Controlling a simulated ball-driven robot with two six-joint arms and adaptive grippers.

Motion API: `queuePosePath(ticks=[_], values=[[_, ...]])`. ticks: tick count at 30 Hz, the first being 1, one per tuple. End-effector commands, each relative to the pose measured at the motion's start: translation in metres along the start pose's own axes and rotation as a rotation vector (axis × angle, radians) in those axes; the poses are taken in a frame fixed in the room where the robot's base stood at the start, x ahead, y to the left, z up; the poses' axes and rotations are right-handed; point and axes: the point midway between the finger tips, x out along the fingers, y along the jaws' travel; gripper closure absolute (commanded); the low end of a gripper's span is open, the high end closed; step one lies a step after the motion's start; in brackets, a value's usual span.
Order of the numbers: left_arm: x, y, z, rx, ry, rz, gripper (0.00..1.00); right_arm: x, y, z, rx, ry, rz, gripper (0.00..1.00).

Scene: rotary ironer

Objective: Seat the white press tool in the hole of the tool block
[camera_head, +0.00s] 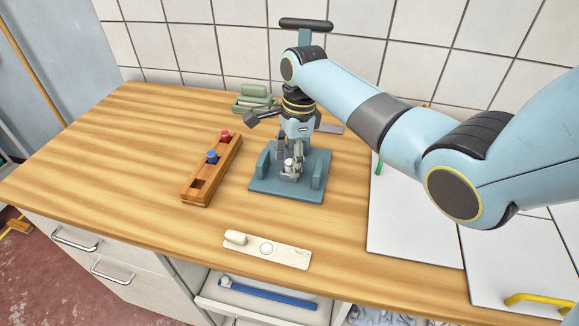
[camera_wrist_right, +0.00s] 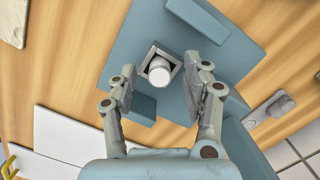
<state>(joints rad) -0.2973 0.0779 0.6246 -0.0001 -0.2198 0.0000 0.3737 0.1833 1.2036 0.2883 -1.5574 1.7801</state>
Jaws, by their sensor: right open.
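The white press tool (camera_wrist_right: 159,73) stands in a square grey socket on the blue-grey fixture (camera_head: 262,182), which also shows in the wrist view (camera_wrist_right: 228,62). My right gripper (camera_head: 291,172) is low over this fixture and hides most of the tool in the head view. In the wrist view its two fingers (camera_wrist_right: 160,88) are open, one on each side of the tool, with gaps between. The wooden tool block (camera_head: 190,194) lies to the left of the fixture. It holds a red-topped tool (camera_head: 225,136) and a blue-topped tool (camera_head: 212,157); its front square hole (camera_head: 198,185) is empty. My left gripper is out of view.
A pale plate (camera_head: 290,256) with a round mark and a white knob lies in front of the fixture. Green items (camera_head: 254,98) stand at the back by the tiled wall. White boards (camera_head: 408,235) are at the right. Bare wood lies between block and fixture.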

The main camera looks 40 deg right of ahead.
Motion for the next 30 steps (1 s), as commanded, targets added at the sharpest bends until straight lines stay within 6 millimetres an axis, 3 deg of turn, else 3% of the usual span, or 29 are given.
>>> queuePosePath(ticks=[7,18,30], values=[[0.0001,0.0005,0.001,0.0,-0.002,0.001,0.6,0.0022,0.0,0.0001,0.0,0.0,0.0,0.51],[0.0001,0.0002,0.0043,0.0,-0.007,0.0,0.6,0.002,0.0001,-0.0001,0.0,0.0,0.0,0.99],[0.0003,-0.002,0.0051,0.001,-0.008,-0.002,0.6,-0.0019,-0.0006,0.0005,0.0,0.0,-0.002,1.0]])
